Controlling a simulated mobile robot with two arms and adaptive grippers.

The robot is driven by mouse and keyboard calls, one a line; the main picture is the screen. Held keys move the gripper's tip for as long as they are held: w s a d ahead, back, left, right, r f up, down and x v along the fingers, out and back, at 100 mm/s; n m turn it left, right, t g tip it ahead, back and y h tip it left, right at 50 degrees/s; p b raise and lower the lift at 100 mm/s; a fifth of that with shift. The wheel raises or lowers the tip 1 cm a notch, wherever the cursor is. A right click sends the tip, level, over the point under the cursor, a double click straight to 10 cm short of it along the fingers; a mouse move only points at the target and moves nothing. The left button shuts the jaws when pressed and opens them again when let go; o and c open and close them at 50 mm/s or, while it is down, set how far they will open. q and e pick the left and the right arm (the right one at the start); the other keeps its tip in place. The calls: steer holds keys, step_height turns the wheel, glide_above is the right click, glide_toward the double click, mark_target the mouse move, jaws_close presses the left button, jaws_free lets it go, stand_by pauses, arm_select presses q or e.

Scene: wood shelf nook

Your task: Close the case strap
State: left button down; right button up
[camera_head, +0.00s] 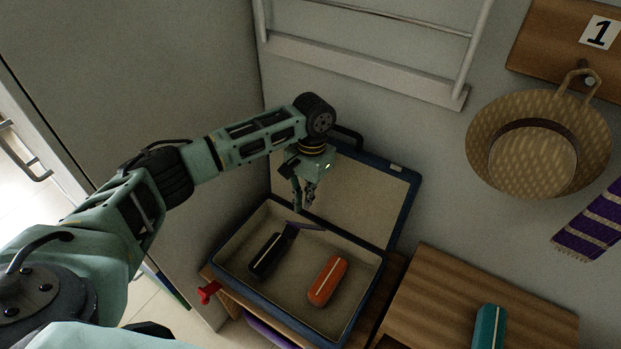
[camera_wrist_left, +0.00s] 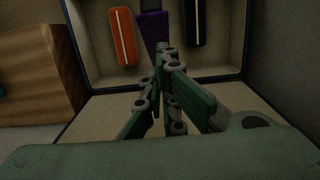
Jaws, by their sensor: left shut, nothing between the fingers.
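The open blue case (camera_head: 345,243) has a beige lining, and its lid (camera_head: 362,196) leans back against the wall. A purple strap (camera_head: 308,227) shows near the hinge side of the case; it also shows in the left wrist view (camera_wrist_left: 153,27). My left gripper (camera_head: 302,206) is shut and empty, pointing down in front of the lid, with its tips close to the strap. I cannot tell if they touch it. In the left wrist view my left fingertips (camera_wrist_left: 166,56) overlap the strap's lower end. My right gripper is not in view.
An orange case (camera_head: 328,281) and a black case (camera_head: 267,255) lie inside the blue case. A wooden surface (camera_head: 450,290) with a teal case (camera_head: 489,326) stands to the right. A straw hat (camera_head: 535,150) and a striped purple scarf (camera_head: 590,228) hang on the wall. A panel stands close at left.

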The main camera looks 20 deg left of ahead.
arm_select(q)
steer(key=shift+s+a+f, duration=0.1)
steer(key=shift+s+f, duration=0.1)
steer(key=shift+s, duration=0.25)
steer(key=shift+s+a+f, duration=0.1)
steer(key=shift+s+f, duration=0.05)
steer(key=shift+s, duration=0.3)
steer(key=shift+s+f, duration=0.1)
steer(key=shift+f, duration=0.15)
